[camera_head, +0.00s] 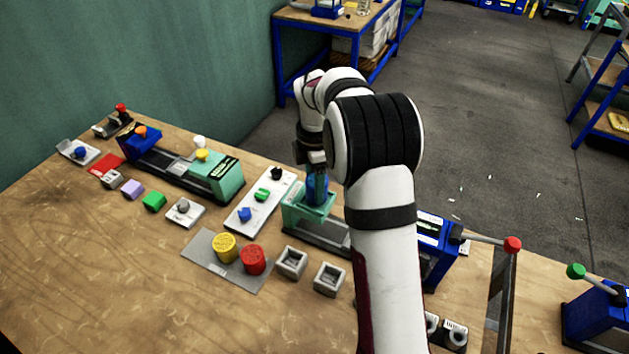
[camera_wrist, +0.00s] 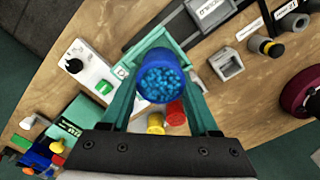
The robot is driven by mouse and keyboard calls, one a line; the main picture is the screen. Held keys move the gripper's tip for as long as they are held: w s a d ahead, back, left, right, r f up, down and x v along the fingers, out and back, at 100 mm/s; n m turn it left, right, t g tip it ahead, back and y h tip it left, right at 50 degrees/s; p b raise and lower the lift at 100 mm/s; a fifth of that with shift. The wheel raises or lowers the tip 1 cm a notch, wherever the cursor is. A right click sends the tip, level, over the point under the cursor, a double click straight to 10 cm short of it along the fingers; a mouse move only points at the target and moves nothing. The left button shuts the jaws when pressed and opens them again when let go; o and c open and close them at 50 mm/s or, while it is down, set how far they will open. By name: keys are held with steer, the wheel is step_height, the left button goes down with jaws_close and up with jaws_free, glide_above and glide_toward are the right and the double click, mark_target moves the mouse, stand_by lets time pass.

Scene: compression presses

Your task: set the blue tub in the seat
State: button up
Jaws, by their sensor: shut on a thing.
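The blue tub (camera_wrist: 160,76), filled with small blue pellets, is upright between the teal fingers of my gripper (camera_wrist: 161,84) in the wrist view. The gripper is shut on its sides. In the head view the tub (camera_head: 317,188) shows under my gripper (camera_head: 316,178), over a teal block (camera_head: 296,217) at the left end of a press's grey rail. This block looks like the seat; my gripper and the tub hide its inside. I cannot tell whether the tub touches it or hangs just above.
A grey plate (camera_head: 207,262) holds yellow (camera_head: 225,247) and red (camera_head: 253,259) tubs. Two square holders (camera_head: 291,262) stand right of it. A white button panel (camera_head: 259,201) is close on the left. A blue press body (camera_head: 437,246) stands behind my arm. The table's front left is bare.

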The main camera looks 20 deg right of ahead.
steer(key=shift+f, duration=0.5)
steer(key=o, duration=1.5)
steer(key=shift+r, duration=0.1)
step_height(320, 180, up, 15)
steer(key=s+a+r+m, duration=0.1)
steer(key=s+a+m, duration=0.2)
steer(key=s+m, duration=0.25)
steer(key=s+a+r+m, duration=0.1)
steer(key=s+a+m, duration=0.25)
steer(key=s, duration=0.35)
steer(key=s+a+f+m, duration=0.1)
steer(key=s+f+m, duration=0.2)
steer(key=s+m, duration=0.2)
steer(key=s+a+f+m+y, duration=0.1)
steer(key=s+a+f+m, duration=0.1)
steer(key=s, duration=0.6)
steer(key=s+a+f+m, duration=0.1)
steer(key=s+f+m, duration=0.2)
steer(key=s+m, duration=0.4)
steer(key=shift+s+a+f+m+y, duration=0.15)
steer(key=shift+s+f+m+y, duration=0.15)
steer(key=shift+s+f+y, duration=0.1)
